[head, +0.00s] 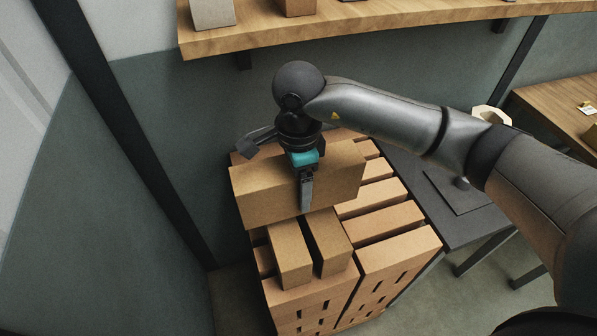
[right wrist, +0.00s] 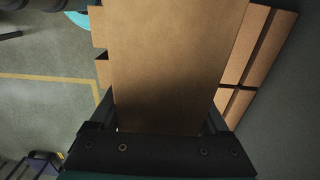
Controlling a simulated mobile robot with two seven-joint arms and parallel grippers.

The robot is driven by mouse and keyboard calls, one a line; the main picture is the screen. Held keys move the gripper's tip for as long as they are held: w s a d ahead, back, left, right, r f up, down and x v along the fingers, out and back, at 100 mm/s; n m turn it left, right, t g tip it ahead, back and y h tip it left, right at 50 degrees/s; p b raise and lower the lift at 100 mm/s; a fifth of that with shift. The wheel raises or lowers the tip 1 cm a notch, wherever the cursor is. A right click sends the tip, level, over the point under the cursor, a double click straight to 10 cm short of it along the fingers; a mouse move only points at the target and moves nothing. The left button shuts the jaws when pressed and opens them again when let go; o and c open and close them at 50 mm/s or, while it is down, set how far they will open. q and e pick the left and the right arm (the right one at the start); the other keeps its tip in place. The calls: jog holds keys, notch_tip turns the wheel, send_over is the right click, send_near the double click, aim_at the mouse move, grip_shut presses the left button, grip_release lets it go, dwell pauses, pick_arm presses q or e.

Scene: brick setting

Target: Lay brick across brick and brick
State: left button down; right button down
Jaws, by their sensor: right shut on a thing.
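My right gripper (head: 305,178) is shut on a long tan brick (head: 255,197), with one finger down its near face. The right wrist view shows the held brick (right wrist: 180,65) between the fingers. The brick is roughly level and lies crosswise over the far part of two narrower bricks, a left one (head: 288,258) and a right one (head: 328,240). These two lie side by side with a narrow gap, on top of a brick stack. The held brick hides their far ends. I cannot tell whether it touches them. My left gripper is not in view.
The slotted brick stack (head: 385,255) extends right and behind the held brick. A dark table (head: 460,225) stands to its right. A wooden shelf (head: 390,38) with objects runs along the wall behind, and a wooden table (head: 555,105) is at the far right.

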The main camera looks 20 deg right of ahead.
aim_at(298, 199)
notch_tip(298, 199, down, 4)
jog(key=shift+r, duration=0.25)
jog(key=shift+s+f, duration=0.1)
jog(key=shift+f, duration=0.2)
jog(key=shift+c, duration=1.2)
grip_release()
jog(key=shift+f, duration=0.2)
jog(key=shift+o, duration=1.2)
jog(key=shift+r, duration=0.1)
notch_tip(298, 199, up, 12)
jog(key=shift+r, duration=0.1)
